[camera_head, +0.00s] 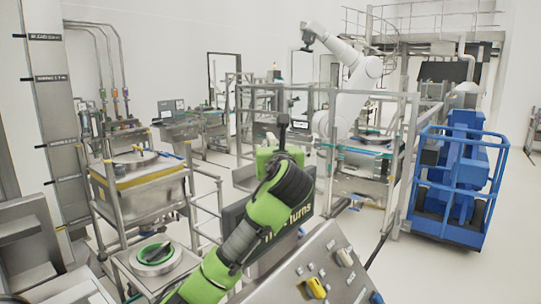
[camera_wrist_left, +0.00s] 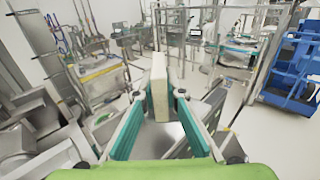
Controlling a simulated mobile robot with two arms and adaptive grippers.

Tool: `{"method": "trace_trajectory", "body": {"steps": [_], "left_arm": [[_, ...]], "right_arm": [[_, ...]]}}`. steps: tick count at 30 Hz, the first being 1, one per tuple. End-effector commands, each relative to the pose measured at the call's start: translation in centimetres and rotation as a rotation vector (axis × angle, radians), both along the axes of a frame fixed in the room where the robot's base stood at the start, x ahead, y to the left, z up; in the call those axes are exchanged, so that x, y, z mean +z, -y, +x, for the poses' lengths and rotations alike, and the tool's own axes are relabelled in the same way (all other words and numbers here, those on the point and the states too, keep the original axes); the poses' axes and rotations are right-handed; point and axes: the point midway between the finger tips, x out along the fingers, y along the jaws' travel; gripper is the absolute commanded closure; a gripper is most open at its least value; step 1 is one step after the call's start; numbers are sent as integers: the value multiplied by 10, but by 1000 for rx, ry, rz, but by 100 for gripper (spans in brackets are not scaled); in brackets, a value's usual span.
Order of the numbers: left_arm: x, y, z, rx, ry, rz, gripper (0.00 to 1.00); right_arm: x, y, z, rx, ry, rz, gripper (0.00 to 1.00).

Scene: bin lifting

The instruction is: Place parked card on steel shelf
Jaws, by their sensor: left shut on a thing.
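My left gripper (camera_wrist_left: 157,103), with teal-lined fingers, is shut on a pale, upright, flat block that looks like the card (camera_wrist_left: 159,88) in the left wrist view. In the head view my green left arm comes up from the bottom, and the gripper (camera_head: 284,128) is raised near the middle. The card cannot be made out there. I cannot tell for sure which steel surface is the steel shelf. Bare grey steel surfaces lie at the lower left. My right gripper is not in view.
A dark sign reading partly "turns" (camera_head: 298,216) stands behind my arm. A sloped panel with switches (camera_head: 335,268) is at the bottom. A steel bin (camera_head: 140,195) on a frame stands left, a blue railed cart (camera_head: 455,185) right. White floor is free around the cart.

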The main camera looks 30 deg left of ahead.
Motion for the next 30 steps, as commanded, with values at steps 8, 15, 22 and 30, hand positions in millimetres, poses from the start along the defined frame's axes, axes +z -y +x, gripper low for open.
{"method": "trace_trajectory", "body": {"steps": [8, 15, 22, 30], "left_arm": [[-21, -10, 12, 1, -4, 0, 100], [-45, -9, 11, 1, 0, 0, 100], [-47, -9, 11, 1, 2, 1, 100], [-50, -9, 11, 2, 1, 0, 73]], "right_arm": [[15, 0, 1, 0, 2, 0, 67], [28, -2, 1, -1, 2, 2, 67], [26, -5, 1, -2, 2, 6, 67], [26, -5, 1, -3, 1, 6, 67]]}}
